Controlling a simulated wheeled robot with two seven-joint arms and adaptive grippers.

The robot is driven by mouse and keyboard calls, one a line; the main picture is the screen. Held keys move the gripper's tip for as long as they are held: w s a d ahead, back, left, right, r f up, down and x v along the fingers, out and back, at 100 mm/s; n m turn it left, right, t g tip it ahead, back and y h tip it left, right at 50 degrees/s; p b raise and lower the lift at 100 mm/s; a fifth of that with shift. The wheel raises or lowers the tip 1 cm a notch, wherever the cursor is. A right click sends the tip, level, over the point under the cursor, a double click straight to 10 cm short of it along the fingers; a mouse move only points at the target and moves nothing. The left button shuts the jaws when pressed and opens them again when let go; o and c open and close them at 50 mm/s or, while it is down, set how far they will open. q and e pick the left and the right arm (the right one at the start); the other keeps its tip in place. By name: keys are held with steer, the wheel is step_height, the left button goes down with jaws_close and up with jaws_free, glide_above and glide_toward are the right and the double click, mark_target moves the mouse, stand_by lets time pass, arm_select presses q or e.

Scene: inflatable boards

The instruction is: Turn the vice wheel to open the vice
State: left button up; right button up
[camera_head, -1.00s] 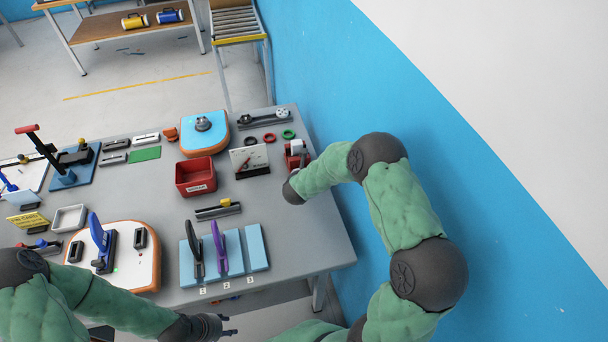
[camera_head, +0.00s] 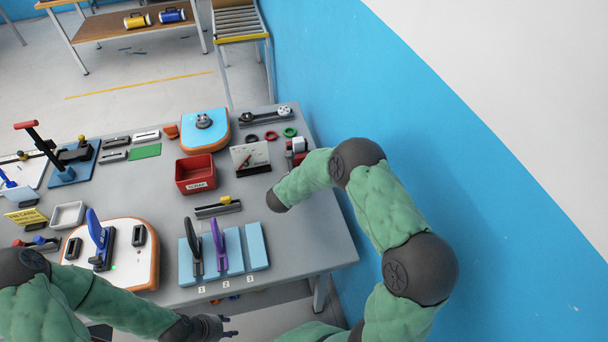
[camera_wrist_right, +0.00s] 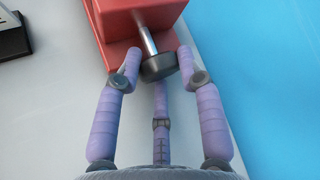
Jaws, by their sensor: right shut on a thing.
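The red vice (camera_head: 296,149) stands near the right edge of the grey table, partly hidden by my right arm. In the right wrist view the red vice body (camera_wrist_right: 125,25) has a metal shaft ending in a dark round vice wheel (camera_wrist_right: 160,67). My right gripper (camera_wrist_right: 160,56) has its purple fingers around the wheel, shut on it; the third finger is below. The jaw gap is not visible. My left gripper (camera_head: 230,326) is open and empty in front of the table's near edge.
A red bin (camera_head: 195,184) and a white panel (camera_head: 250,170) stand left of the vice. Blue stands with a black and a purple handle (camera_head: 219,240) are near the front edge. A blue wall (camera_head: 330,80) runs close along the right.

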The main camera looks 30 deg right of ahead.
steer(key=shift+w+r, duration=0.15)
steer(key=shift+w, duration=0.05)
steer(key=o, duration=0.9)
steer(key=shift+a, duration=0.15)
steer(key=shift+s, duration=0.1)
steer(key=v, duration=1.1)
steer(key=shift+s+a+r, duration=0.15)
steer(key=shift+s+a, duration=0.1)
steer(key=shift+s, duration=0.05)
steer(key=shift+o, duration=0.4)
